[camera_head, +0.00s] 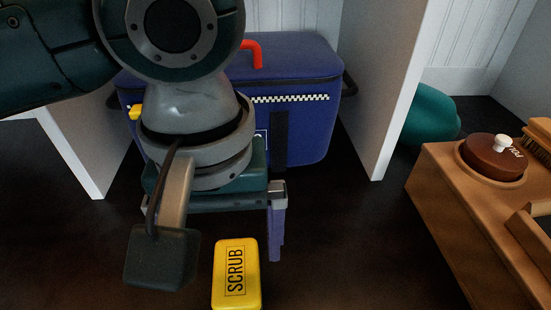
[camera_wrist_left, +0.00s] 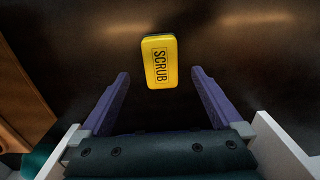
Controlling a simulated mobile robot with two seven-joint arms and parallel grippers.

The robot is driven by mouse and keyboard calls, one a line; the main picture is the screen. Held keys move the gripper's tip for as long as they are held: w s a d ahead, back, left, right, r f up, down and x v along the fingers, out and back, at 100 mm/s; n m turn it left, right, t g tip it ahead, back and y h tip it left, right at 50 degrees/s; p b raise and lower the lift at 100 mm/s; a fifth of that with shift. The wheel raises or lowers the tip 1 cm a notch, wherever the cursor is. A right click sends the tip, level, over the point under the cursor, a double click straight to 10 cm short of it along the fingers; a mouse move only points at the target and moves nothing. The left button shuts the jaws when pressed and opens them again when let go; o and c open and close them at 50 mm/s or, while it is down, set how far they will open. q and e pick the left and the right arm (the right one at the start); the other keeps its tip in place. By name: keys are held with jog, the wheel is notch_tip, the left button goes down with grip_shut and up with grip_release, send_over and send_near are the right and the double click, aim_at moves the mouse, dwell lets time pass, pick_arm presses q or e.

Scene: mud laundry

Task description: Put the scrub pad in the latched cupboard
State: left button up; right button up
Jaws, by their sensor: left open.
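The scrub pad (camera_head: 236,274) is a yellow block marked SCRUB, lying flat on the dark surface at the bottom middle of the head view. It also shows in the left wrist view (camera_wrist_left: 159,62), upper middle. My left gripper (camera_head: 213,238) is open and empty, its purple fingers spread. In the head view only the right-hand finger shows; the wrist parts hide the other. In the left wrist view the pad appears between and just beyond the fingertips (camera_wrist_left: 160,74), touching neither finger. I cannot make out a latched cupboard. My right gripper is not in view.
A blue bag (camera_head: 312,128) with a red handle (camera_head: 252,50) stands between white upright panels (camera_head: 392,95), behind my left gripper. A wooden caddy (camera_head: 440,205) with a brown round lidded pot (camera_head: 493,157) and a brush (camera_head: 537,140) is at right. A teal round object (camera_head: 432,115) sits behind it.

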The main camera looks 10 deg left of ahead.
aim_at(235, 277)
pick_arm(q)
notch_tip(235, 277, down, 4)
jog(key=shift+r+b, duration=0.1)
jog(key=shift+b, duration=0.8)
notch_tip(235, 277, down, 5)
jog(key=b, duration=0.4)
jog(key=shift+a+r, duration=0.1)
jog(key=shift+r, duration=0.05)
jog(key=shift+r, duration=0.1)
jog(key=c, duration=1.3)
jog(key=shift+r, duration=0.1)
